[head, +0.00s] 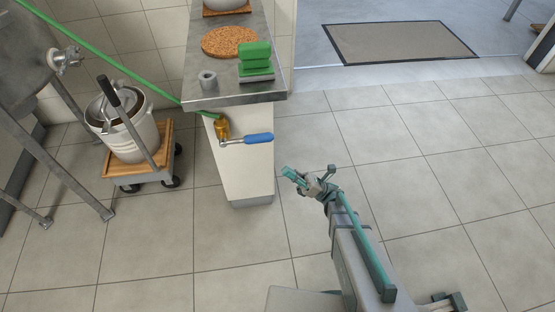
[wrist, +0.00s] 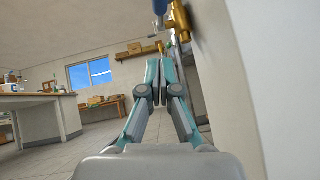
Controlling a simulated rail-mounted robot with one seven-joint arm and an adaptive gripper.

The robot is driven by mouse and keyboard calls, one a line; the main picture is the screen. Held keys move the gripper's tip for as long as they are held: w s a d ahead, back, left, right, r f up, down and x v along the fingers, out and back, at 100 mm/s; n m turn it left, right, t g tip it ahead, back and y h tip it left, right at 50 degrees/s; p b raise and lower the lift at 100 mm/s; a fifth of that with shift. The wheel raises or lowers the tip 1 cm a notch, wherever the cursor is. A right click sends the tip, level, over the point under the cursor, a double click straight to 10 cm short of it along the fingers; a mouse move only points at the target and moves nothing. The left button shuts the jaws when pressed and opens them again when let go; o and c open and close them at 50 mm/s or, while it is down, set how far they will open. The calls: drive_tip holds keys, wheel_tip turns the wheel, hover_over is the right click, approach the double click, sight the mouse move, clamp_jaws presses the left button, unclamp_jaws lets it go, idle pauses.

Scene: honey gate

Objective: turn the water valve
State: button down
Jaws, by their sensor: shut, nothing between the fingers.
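The water valve is a brass body (head: 221,129) with a blue lever handle (head: 258,138). It sits on the front of the pale counter end, below the steel top, with a green hose running up to the left from it. The lever points to the right, about level. In the wrist view the brass body (wrist: 179,22) and part of the blue lever (wrist: 160,6) show at the top, right of centre. My gripper (head: 290,174) is shut and empty, to the right of and lower in the picture than the lever, apart from it. It also shows in the wrist view (wrist: 158,64).
The steel counter top (head: 200,94) carries a green block stack (head: 255,62), a grey ring-shaped piece (head: 208,79) and a cork mat (head: 230,41). A white bucket (head: 137,139) stands on a wheeled wooden dolly (head: 116,167) at left.

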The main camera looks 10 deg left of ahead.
drive_tip(key=shift+p+x, duration=1.35)
drive_tip(key=shift+p, duration=0.6)
drive_tip(key=b, duration=0.2)
approach(247, 140)
drive_tip(key=a, duration=0.2)
drive_tip(key=shift+w+a+r+t, duration=0.1)
drive_tip(key=shift+w+r+t, duration=0.05)
drive_tip(key=shift+r, duration=0.35)
drive_tip(key=shift+w+a+r+t, duration=0.15)
drive_tip(key=shift+r, duration=0.4)
